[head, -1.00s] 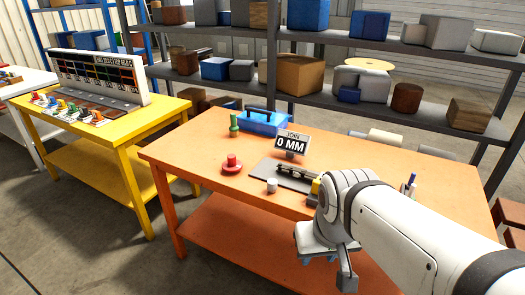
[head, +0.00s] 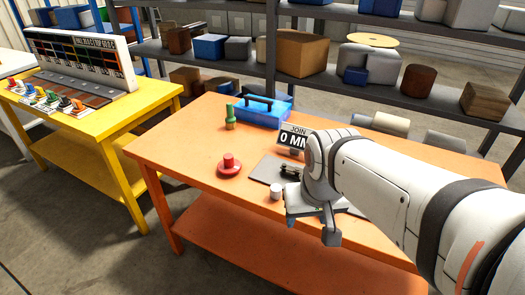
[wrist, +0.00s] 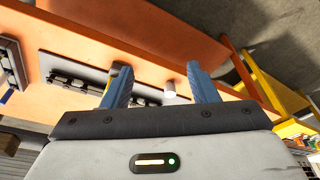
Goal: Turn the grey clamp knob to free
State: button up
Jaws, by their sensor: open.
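The light grey clamp knob (head: 275,191) is a short upright cylinder at the front left corner of a dark grey plate (head: 262,170) on the orange bench. In the wrist view the knob (wrist: 170,89) shows beyond the fingers, in the gap between them. My gripper (head: 313,216) is open and empty, above the bench's front edge, to the right of the knob and apart from it. Its two blue fingers (wrist: 160,72) show in the wrist view. My arm hides the right part of the plate and part of the "JOIN 0 MM" sign (head: 292,138).
On the orange bench (head: 190,149) a red button (head: 229,165), a green-topped post (head: 230,118) and a blue toolbox (head: 263,112) stand left of and behind the plate. A yellow table (head: 115,108) stands at left. Grey shelves (head: 220,66) stand behind. The bench's left front is clear.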

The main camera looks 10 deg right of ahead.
jog(key=shift+o, duration=0.3)
jog(key=w+m+p, duration=0.1)
jog(key=w, duration=0.7)
jog(key=shift+w+a+r+m+g+p, duration=0.25)
jog(key=shift+w+r+m+g+p, duration=0.05)
jog(key=shift+w+m+g+p, duration=0.1)
jog(key=m+g+p, duration=0.2)
jog(key=m+p, duration=0.2)
jog(key=m, duration=0.1)
send_over(276, 187)
notch_tip(276, 187, down, 12)
jog(key=shift+s, duration=0.15)
notch_tip(276, 187, down, 8)
jog(key=shift+r+p, duration=0.1)
jog(key=shift+p, duration=0.65)
jog(key=c, duration=1)
